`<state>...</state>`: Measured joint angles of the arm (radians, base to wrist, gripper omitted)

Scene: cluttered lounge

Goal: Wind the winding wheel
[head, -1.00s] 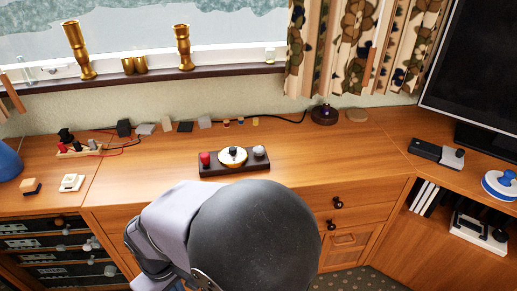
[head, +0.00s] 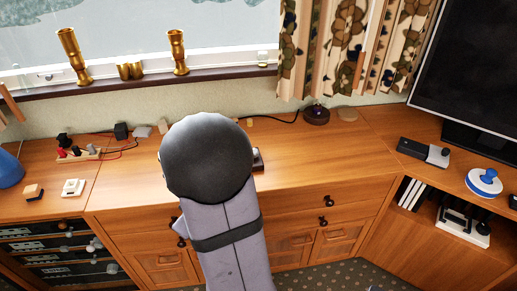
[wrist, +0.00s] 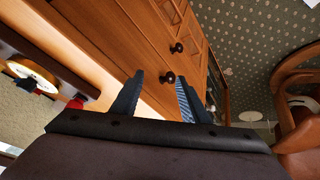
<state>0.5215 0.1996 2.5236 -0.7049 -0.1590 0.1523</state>
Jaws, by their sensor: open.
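A dark base (head: 259,160) stands on the wooden cabinet top; in the head view only its right end shows past my arm. In the wrist view the base (wrist: 62,70) is at the left edge, with a cream and gold round wheel (wrist: 30,76) and a red knob (wrist: 75,103) on it. I cannot tell for sure that this is the winding wheel. My gripper (wrist: 160,80) is open and empty, its two dark fingers apart over the cabinet's front, to the side of the base and not touching it. In the head view my gripper is hidden behind my arm.
Drawers with dark knobs (head: 329,201) form the cabinet front. A blue-and-white round device (head: 484,182) and a grey-black device (head: 424,152) are on the right. A terminal block with wires (head: 77,153) is on the left. The top right of the base is clear.

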